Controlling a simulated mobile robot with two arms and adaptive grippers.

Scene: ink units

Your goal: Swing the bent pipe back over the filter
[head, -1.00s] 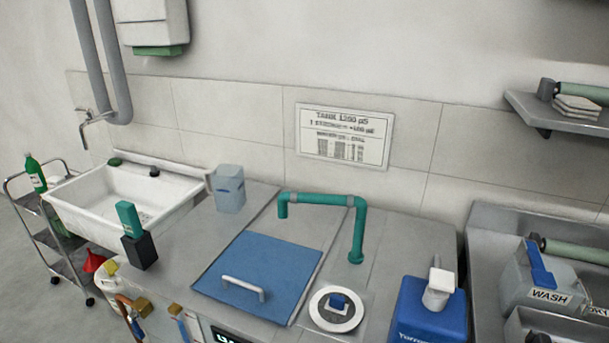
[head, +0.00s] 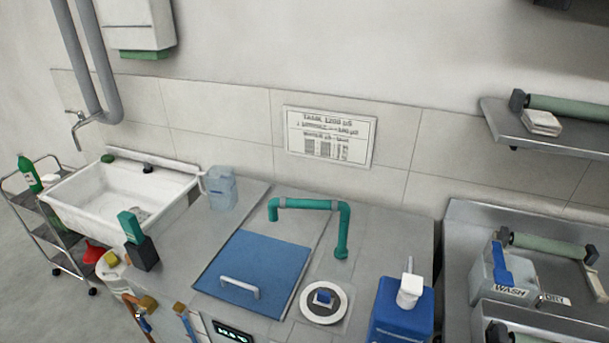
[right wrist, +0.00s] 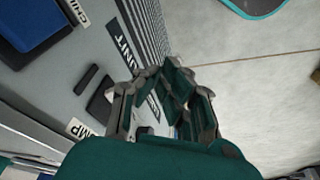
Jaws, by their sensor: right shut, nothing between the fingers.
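The bent teal pipe (head: 312,203) stands on the counter in the head view. Its upright leg is on the right, and its free end hangs at the left near the back edge of the blue lid (head: 254,267). The filter (head: 341,312) is a white ring with a dark middle and a small blue block, in front of the pipe's upright leg. The pipe's free end is away from it, back and left. My right gripper (right wrist: 163,88) shows in the right wrist view, shut and empty, beside a grey labelled front. My left gripper is not in view.
A blue jug with a white pump top (head: 402,315) stands right of the filter. A clear jug (head: 221,188) and a dark block with a green top (head: 142,253) are left of the lid. A white sink (head: 115,190) is further left; wash trays (head: 508,275) are at right.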

